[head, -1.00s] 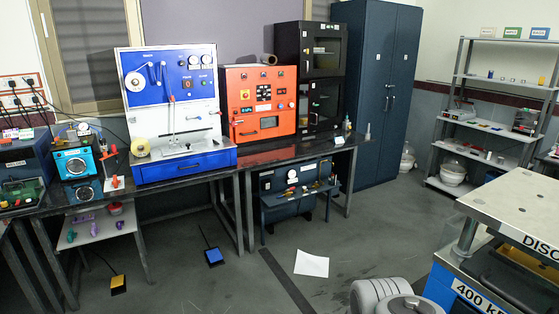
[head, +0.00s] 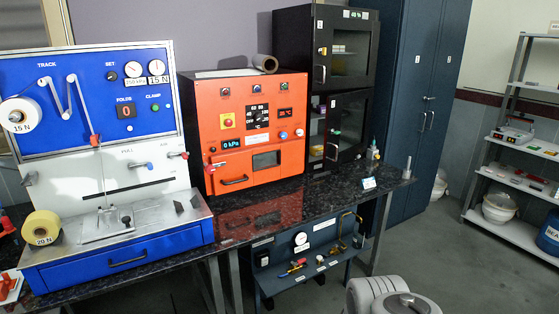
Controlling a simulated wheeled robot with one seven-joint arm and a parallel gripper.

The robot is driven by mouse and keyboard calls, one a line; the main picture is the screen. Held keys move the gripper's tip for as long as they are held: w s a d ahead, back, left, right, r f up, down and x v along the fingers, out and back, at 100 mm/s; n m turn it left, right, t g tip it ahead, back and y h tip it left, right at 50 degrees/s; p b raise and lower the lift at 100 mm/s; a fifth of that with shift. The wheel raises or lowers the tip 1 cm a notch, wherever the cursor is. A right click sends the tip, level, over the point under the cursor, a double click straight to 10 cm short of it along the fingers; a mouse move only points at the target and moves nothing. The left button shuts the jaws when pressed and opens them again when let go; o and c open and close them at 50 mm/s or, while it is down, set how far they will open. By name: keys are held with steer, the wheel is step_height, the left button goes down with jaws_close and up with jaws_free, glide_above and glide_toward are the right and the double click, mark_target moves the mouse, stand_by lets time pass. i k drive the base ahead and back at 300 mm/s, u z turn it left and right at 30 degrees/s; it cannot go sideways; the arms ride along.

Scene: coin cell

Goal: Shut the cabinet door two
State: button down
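A black cabinet (head: 292,60) with two glazed doors, one above the other, stands at the back right end of the dark bench. Its upper door (head: 347,50) looks shut. Its lower door (head: 349,130) looks ajar, with its handle edge at the left standing out and a strip of the interior showing beside it. The door labels are too small to read, so I cannot tell which is door two. Grey rounded parts of my arm show at the bottom, well short of the cabinet. My gripper is not in view.
A tall dark blue cabinet (head: 400,90) with shut doors stands right of the black one. An orange oven (head: 255,130) and a blue test machine (head: 100,150) stand to the left on the bench (head: 300,205). The floor (head: 440,250) at right is clear.

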mark_target(332, 158)
steer(key=i, duration=0.75)
steer(key=z, duration=0.95)
steer(key=i, duration=2.1)
steer(key=u, duration=2.4)
